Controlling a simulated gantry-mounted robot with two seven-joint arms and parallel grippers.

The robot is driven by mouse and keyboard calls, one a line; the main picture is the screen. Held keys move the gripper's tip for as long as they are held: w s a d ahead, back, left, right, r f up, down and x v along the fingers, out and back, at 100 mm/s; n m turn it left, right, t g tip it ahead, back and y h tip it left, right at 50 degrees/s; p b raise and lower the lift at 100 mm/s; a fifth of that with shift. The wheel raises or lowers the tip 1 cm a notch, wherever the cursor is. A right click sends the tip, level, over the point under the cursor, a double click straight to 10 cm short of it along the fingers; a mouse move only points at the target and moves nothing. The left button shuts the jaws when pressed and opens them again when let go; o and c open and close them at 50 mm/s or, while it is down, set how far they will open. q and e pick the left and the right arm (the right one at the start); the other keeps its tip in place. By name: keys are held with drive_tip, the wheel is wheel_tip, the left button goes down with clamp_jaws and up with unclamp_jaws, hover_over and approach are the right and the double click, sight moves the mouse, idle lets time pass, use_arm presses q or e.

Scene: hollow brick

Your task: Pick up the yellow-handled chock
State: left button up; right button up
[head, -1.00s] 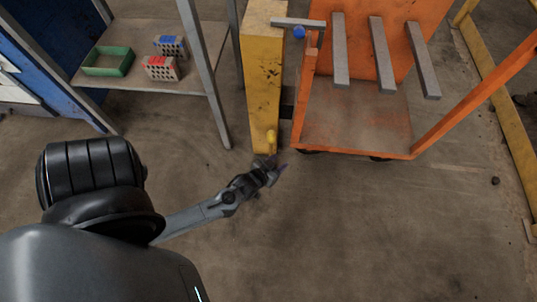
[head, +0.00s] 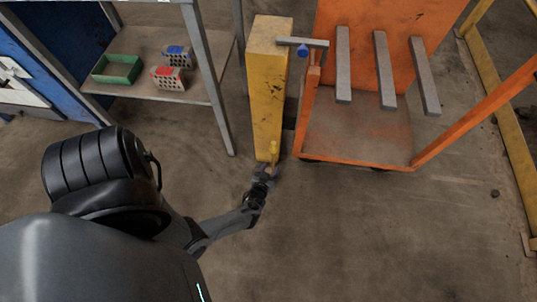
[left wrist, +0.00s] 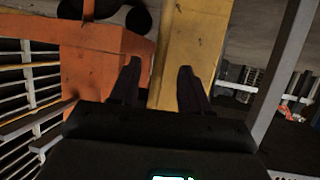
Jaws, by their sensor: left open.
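The chock's body is hidden or too small to make out. My left gripper (head: 266,172) is just in front of the handle, close to it; contact cannot be told. In the left wrist view its two fingers (left wrist: 159,88) are apart with nothing held between them. The yellow post shows beyond the fingers there, but I cannot make out the chock. My right gripper is in neither view.
An orange cart (head: 355,135) with grey bars stands right of the post. A grey bar with a blue knob (head: 303,53) sticks out beside the post top. At left, a shelf (head: 150,92) holds a green tray (head: 118,69) and two hollow bricks (head: 169,78). The floor in front is clear.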

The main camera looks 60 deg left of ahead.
sight(273, 164)
use_arm(q)
drive_tip(key=shift+b+x, duration=0.35)
drive_tip(key=shift+x, duration=0.9)
drive_tip(key=shift+w+a+f+b, duration=0.25)
drive_tip(key=shift+w+b, duration=0.15)
drive_tip(key=shift+b, duration=0.15)
drive_tip(key=b+x, duration=0.2)
drive_tip(key=x, duration=0.1)
drive_tip(key=shift+w+a+b, duration=0.25)
drive_tip(key=shift+a+b, duration=0.1)
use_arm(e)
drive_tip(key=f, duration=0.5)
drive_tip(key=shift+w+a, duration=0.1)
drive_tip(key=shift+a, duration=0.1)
use_arm(q)
drive_tip(key=shift+s+d, duration=0.1)
drive_tip(key=c, duration=0.4)
clamp_jaws()
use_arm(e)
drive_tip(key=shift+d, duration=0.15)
